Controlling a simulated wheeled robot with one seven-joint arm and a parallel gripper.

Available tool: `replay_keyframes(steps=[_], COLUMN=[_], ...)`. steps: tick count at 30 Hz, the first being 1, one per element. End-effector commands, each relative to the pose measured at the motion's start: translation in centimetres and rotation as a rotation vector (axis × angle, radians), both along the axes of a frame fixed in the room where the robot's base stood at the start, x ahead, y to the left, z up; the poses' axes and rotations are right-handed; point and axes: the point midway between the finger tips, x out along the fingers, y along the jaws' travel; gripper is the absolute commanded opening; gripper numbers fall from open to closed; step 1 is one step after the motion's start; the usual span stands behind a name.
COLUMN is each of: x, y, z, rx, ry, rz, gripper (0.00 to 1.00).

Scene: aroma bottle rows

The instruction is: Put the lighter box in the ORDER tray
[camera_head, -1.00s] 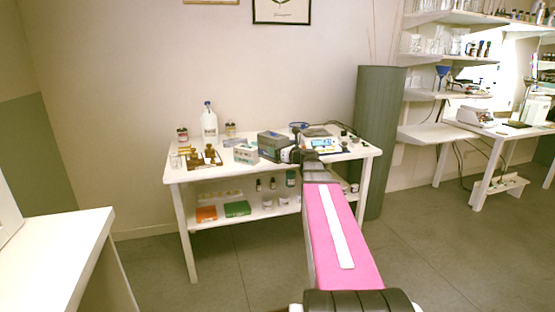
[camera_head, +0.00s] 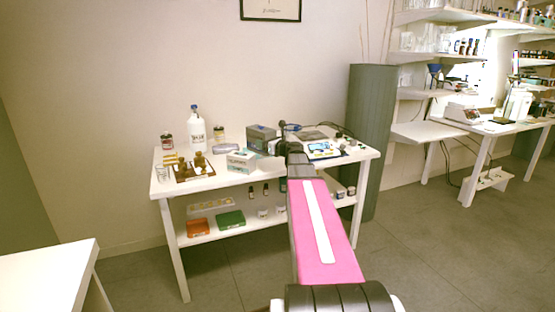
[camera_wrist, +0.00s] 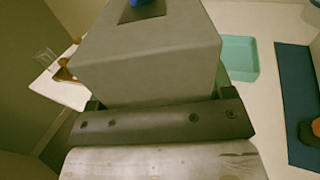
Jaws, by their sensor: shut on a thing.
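My gripper (camera_head: 284,146) is over the white table and shut on a grey box (camera_wrist: 150,55), which fills the middle of the wrist view. The box has a dark square patch with something blue on its top. It also shows in the head view (camera_head: 262,137), left of the gripper. A pale teal tray (camera_head: 242,161) with unreadable lettering on its front stands on the table, in front and left of the box. A teal tray also shows in the wrist view (camera_wrist: 242,60), beside the held box and partly hidden by it. The box's underside is hidden.
A white bottle (camera_head: 197,132), small jars and a wooden stand with brass-coloured pieces (camera_head: 195,168) are at the table's left. A device with a lit screen (camera_head: 322,149) is at the right. A blue mat (camera_wrist: 297,105) lies right in the wrist view. A green column (camera_head: 370,130) stands behind.

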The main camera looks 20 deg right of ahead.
Motion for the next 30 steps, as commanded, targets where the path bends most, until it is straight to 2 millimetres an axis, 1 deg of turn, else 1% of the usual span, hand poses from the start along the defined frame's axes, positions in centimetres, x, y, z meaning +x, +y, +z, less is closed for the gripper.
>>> replay_keyframes(steps=[1,6,12,15,20,23,27,30], x=[0.6,1.6,2.4,2.5,2.5,2.5,2.5,2.5], y=[-1.2,-4.3,-7.1,-7.8,-8.0,-7.9,-7.9,-7.9], z=[-0.7,-2.6,-4.4,-4.8,-5.3,-6.3,-8.1,-9.0], rx=[0.003,0.003,0.004,0.003,0.002,0.002,0.003,0.002], ry=[0.000,0.000,-0.001,-0.001,-0.001,0.000,0.000,0.000], rz=[-0.002,-0.002,-0.001,0.000,0.001,0.001,0.001,0.001], gripper=[0.28,0.28,0.28,0.28,0.28,0.28,0.28,0.28])
